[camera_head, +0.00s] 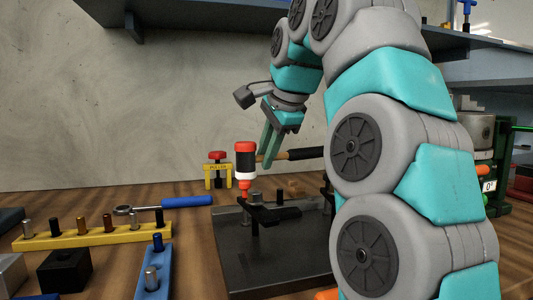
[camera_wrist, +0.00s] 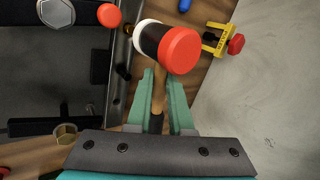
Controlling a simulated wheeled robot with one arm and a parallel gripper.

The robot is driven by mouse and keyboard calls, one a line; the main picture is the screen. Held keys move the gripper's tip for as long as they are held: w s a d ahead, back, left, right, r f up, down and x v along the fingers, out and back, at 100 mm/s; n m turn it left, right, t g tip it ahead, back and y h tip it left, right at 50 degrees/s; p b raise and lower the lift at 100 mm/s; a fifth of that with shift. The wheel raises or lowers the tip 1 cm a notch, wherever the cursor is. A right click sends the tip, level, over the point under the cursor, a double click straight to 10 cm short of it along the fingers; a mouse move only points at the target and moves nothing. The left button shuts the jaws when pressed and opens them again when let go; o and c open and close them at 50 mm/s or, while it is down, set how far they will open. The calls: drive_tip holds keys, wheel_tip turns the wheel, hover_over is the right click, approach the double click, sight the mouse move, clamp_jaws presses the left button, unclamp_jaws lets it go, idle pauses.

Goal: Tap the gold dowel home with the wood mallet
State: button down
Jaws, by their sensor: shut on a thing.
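My gripper (camera_head: 270,155) is shut on the wooden handle (camera_wrist: 158,92) of a mallet, which also has a dark grip. I cannot clearly pick out the gold dowel. A brass-coloured piece (camera_wrist: 66,133) shows at lower left in the wrist view.
A yellow rack (camera_head: 95,238) with several pins and a blue rack (camera_head: 152,272) stand at left. A blue-handled ratchet (camera_head: 187,201) and a yellow puller (camera_head: 218,172) lie behind. A dark clamp arm (camera_head: 275,214) crosses the fixture. My arm hides the right side.

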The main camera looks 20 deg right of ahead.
idle(0.3)
wheel_tip(320, 180, down, 5)
drive_tip(key=b, duration=0.4)
wheel_tip(320, 180, up, 8)
drive_tip(key=p, duration=0.7)
drive_tip(key=shift+r, duration=0.1)
idle(0.5)
